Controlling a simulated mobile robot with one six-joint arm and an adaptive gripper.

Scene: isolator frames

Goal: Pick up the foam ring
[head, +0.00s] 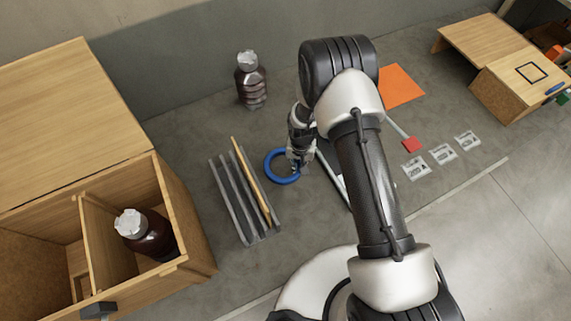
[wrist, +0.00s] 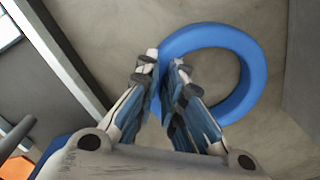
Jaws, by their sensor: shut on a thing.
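The foam ring (head: 281,179) is a thick blue ring on the grey worktop, left of my arm in the head view. In the wrist view the ring (wrist: 246,88) fills the upper middle, and its left side passes between my fingers. My gripper (head: 297,160) is at the ring's right side in the head view. In the wrist view my gripper (wrist: 165,66) is shut on the ring's wall, one finger outside and one inside the hole. I cannot tell whether the ring touches the worktop.
A grey slotted rack (head: 231,203) with a wooden rod (head: 250,180) stands just left of the ring. A dark bottle (head: 251,82) stands behind. A wooden box (head: 185,225) holding another bottle (head: 147,235) is at left. An orange sheet (head: 400,86) and several labels (head: 442,154) lie right.

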